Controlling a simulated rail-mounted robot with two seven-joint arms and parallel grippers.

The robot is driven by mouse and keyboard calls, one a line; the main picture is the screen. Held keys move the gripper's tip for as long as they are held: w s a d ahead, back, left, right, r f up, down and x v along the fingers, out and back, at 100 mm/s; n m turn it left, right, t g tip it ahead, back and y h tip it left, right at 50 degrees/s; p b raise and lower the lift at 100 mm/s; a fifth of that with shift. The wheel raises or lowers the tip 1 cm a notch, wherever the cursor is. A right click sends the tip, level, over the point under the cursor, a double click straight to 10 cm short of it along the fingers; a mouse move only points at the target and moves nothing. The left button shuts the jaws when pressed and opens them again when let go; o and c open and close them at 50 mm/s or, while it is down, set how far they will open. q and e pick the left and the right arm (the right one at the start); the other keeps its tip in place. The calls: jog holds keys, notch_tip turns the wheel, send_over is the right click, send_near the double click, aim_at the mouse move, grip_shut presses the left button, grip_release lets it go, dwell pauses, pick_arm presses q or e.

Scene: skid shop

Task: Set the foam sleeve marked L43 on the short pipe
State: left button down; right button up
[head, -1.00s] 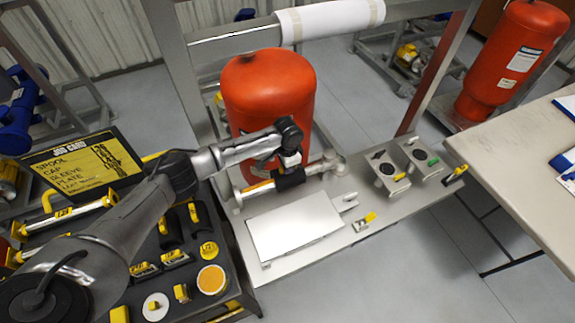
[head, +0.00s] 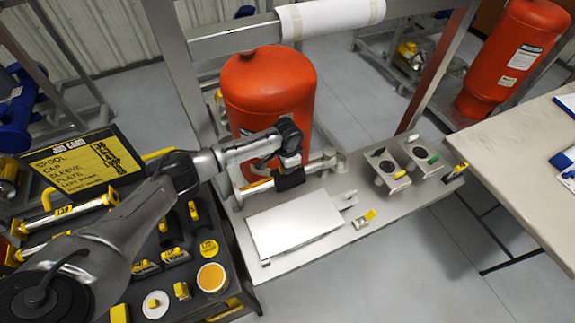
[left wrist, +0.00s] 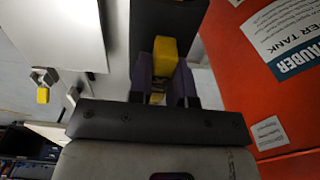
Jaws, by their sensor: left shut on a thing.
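My left gripper (head: 289,163) comes down in front of the red tank and is shut on the black foam sleeve (head: 291,181). In the left wrist view my left gripper (left wrist: 163,84) has its fingers on either side of a yellow tab on the dark sleeve (left wrist: 168,18). The marking on the sleeve is not readable. The short pipe (head: 318,167) runs low in front of the tank, with its orange-yellow part showing left of the sleeve. The sleeve lies in line with the pipe; I cannot tell whether it touches it. My right gripper is not in view.
A red tank (head: 268,95) stands close behind the gripper. A white plate (head: 295,227) lies on the skid in front. Two brackets (head: 386,172) stand at right. A black tray (head: 237,277) of yellow-marked parts is at lower left, beside a job card (head: 80,165).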

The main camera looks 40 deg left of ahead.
pick_arm(q)
jog(key=shift+f, duration=0.3)
dwell(0.5)
jog(key=c, duration=1)
grip_release()
jog(key=shift+c, duration=0.6)
jog(key=shift+r, duration=0.1)
notch_tip(320, 180, up, 4)
jog(key=p, duration=0.4)
jog(key=shift+p, duration=0.3)
notch_tip(320, 180, up, 4)
jog(key=p, duration=0.4)
